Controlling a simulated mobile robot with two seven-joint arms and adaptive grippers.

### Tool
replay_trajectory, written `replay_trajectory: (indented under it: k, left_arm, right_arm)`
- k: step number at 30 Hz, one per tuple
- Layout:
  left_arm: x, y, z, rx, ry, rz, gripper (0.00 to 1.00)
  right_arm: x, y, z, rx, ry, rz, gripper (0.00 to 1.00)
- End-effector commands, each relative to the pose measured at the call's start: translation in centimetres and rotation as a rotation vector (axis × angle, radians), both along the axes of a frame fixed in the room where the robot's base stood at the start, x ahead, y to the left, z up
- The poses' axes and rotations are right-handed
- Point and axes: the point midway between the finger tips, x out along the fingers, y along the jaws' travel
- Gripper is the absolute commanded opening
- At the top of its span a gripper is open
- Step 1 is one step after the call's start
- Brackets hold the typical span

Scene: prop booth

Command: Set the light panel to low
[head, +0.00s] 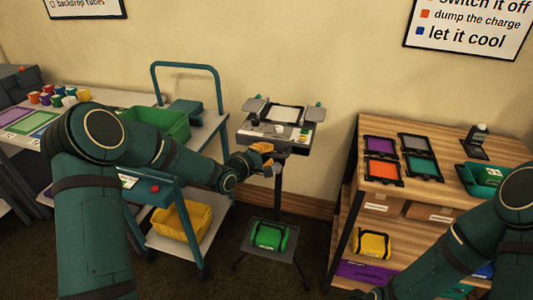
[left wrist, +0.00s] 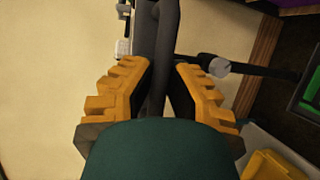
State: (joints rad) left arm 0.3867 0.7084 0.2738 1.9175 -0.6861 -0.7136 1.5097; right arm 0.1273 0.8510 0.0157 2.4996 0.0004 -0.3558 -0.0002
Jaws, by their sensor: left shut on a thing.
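The light panel (head: 302,134) stands on a dark stand in the middle of the head view, with a pale screen, small controls on its front and a flap at each side. The position of its setting is too small to read. My left gripper (head: 265,155) is just below the panel's front left. In the left wrist view its orange fingers (left wrist: 157,92) are shut on a dark bar (left wrist: 165,45) that seems part of the panel or its stand. A grey round knob (left wrist: 219,67) on a black rod is beside the fingers. My right gripper is out of view.
A teal cart (head: 218,125) with a green bin (head: 165,122) and a yellow bin (head: 180,228) stands left of the panel. A green case (head: 270,236) is on the stand's low shelf. A wooden shelf unit (head: 450,140) with framed colour sheets is at right.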

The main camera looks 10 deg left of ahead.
Motion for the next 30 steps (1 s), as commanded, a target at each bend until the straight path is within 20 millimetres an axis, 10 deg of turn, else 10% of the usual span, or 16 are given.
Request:
replay_trajectory:
  k: [4, 6, 8, 20, 30]
  left_arm:
    - [-0.2, -0.1, -0.7, 0.002, 0.018, -0.002, 0.0]
    - [-0.2, -0.1, -0.8, 0.002, 0.018, -0.002, 0.33]
    - [-0.2, 0.0, -0.7, 0.003, 0.016, -0.002, 0.46]
    - [-0.7, 0.3, -0.2, 0.001, 0.009, 0.0, 0.46]
    - [-6.3, 3.0, 1.0, 0.002, 0.01, 0.003, 0.46]
  right_arm:
    - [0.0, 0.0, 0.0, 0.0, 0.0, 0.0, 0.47]
    - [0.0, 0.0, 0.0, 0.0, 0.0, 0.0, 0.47]
    - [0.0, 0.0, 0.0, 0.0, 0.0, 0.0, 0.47]
    - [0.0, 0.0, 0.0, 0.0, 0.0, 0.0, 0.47]
    - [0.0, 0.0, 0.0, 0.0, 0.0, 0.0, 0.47]
